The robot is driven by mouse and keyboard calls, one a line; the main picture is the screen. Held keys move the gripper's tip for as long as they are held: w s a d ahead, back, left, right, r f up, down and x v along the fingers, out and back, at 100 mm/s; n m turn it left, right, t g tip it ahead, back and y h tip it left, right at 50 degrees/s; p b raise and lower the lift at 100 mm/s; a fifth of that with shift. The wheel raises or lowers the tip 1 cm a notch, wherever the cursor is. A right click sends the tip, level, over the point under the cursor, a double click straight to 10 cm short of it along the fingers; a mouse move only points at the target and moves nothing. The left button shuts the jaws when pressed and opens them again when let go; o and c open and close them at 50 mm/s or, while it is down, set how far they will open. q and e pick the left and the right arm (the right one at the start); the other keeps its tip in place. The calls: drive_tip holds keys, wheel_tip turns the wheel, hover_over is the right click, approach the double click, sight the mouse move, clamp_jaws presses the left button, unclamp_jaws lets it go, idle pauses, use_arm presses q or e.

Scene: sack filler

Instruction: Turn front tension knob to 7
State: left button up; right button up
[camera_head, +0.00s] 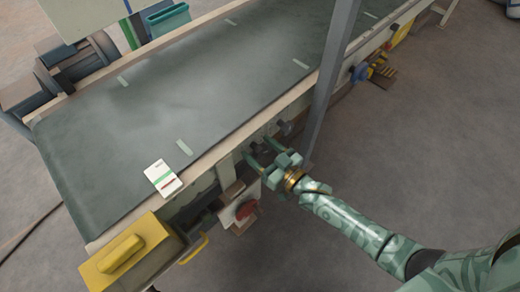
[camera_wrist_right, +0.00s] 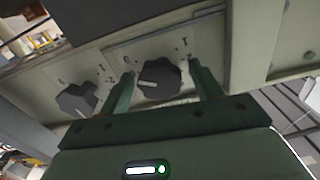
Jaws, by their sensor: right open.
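Two dark grey knobs show on the pale side panel in the right wrist view. One knob (camera_wrist_right: 160,80) sits between the fingers of my right gripper (camera_wrist_right: 166,88), and its white pointer mark points to the left. The other knob (camera_wrist_right: 77,99) is to the left, outside the fingers. The printed scale marks are too small to read surely, and I cannot tell which knob is the front one. In the head view my right gripper (camera_head: 260,153) is at the conveyor's side, open, with fingers toward the panel. A dark knob (camera_head: 284,127) shows just beyond it. My left gripper is out of view.
The grey conveyor belt (camera_head: 200,80) carries a white card (camera_head: 162,178) at its near edge. A red button (camera_head: 246,209) and a yellow box (camera_head: 125,255) are left of my right gripper. A grey post (camera_head: 332,75) rises close behind it. The floor on the right is clear.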

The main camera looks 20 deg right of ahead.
drive_tip(key=c, duration=1)
drive_tip(key=shift+o, duration=0.2)
